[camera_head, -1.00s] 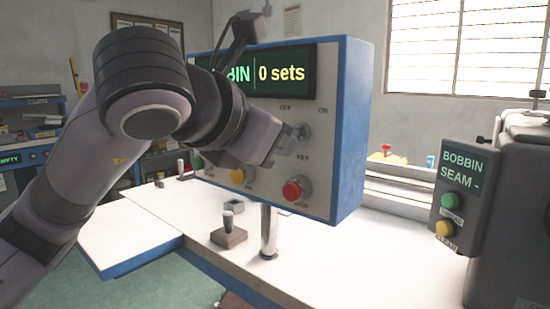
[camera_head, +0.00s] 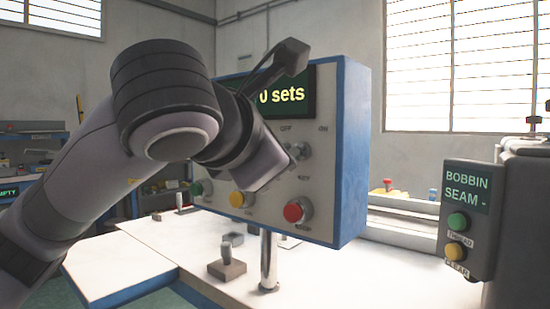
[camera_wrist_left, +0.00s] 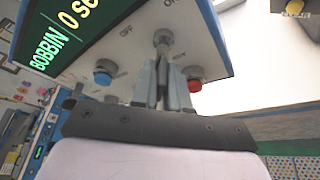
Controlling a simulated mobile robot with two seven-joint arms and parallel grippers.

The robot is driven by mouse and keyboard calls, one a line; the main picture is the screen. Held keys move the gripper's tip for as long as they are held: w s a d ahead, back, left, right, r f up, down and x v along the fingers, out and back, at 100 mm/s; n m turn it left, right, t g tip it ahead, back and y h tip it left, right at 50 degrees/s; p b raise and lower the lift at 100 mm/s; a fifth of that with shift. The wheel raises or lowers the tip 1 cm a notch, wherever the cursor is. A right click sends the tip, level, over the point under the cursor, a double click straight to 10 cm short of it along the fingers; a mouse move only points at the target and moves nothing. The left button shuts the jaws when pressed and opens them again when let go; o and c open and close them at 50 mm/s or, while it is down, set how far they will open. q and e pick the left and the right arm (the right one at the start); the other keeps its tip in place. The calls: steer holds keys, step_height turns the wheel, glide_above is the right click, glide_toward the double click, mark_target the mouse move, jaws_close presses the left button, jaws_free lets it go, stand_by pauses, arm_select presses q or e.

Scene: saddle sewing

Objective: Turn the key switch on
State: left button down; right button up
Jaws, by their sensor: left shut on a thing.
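The key switch (camera_head: 303,150) is on the front of the grey panel box, between the OFF and ON labels and above the red button. My left gripper (camera_wrist_left: 165,82) is shut on the key (camera_wrist_left: 163,38) in the wrist view. Its two fingers come together at the key's round metal end. The wrist view shows the panel tilted, so the gripper is rolled relative to it. In the head view my left wrist and arm cover much of the panel, and the fingers are mostly hidden. My right gripper is not in view.
Green (camera_head: 196,189), yellow (camera_head: 236,200) and red (camera_head: 296,211) buttons sit low on the panel. A small joystick (camera_head: 227,262) stands on the white table (camera_head: 345,280). A grey machine with a BOBBIN SEAM screen (camera_head: 468,184) stands at the right.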

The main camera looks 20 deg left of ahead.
arm_select(q)
steer(key=c, duration=1.2)
jaws_free()
steer(key=shift+c, duration=0.2)
steer(key=v, duration=0.7)
